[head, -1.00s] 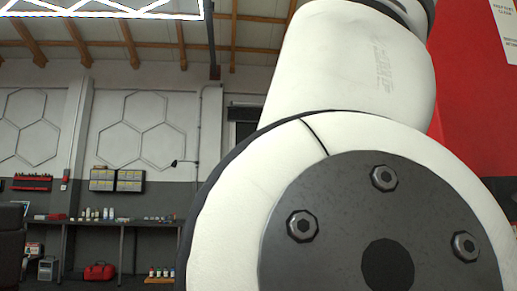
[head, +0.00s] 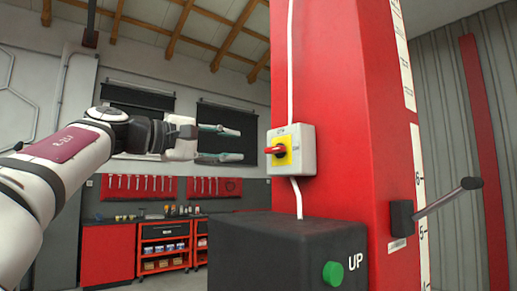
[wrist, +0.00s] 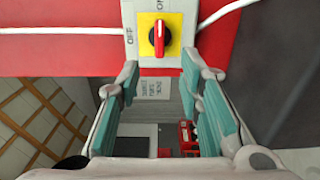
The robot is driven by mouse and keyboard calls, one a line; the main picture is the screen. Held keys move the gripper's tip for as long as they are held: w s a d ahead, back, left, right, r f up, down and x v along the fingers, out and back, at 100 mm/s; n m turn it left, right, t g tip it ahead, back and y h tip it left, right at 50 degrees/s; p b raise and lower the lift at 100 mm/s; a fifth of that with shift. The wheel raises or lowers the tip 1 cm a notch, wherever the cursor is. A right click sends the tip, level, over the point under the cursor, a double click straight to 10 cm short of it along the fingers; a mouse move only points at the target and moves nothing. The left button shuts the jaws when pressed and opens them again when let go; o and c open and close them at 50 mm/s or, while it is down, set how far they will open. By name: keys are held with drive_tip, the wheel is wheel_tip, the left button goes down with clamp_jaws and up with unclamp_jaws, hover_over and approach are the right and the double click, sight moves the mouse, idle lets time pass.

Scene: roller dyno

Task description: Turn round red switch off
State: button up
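The round red switch (head: 277,150) sits on a yellow plate in a white box (head: 303,150) on the red column. In the wrist view the switch (wrist: 158,37) shows at the top centre, its handle in line with the "ON" label, with "OFF" to its left. My gripper (head: 242,144) is to the left of the switch in the head view, its fingers pointing right. The fingers are spread apart with nothing between them. The gripper also shows in the wrist view (wrist: 164,92), open, and apart from the switch.
The red column (head: 345,120) carries a white cable. Below the box is a black housing (head: 270,250) with a green "UP" button (head: 334,273). A lever (head: 440,202) juts from the column's right side. Red tool cabinets (head: 108,252) stand far behind.

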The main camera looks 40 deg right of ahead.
sight(270, 149)
drive_tip(key=d, duration=1.1)
drive_tip(key=shift+w+d+p, duration=0.1)
drive_tip(key=shift+w+p, duration=0.05)
drive_tip(key=shift+p, duration=0.25)
clamp_jaws()
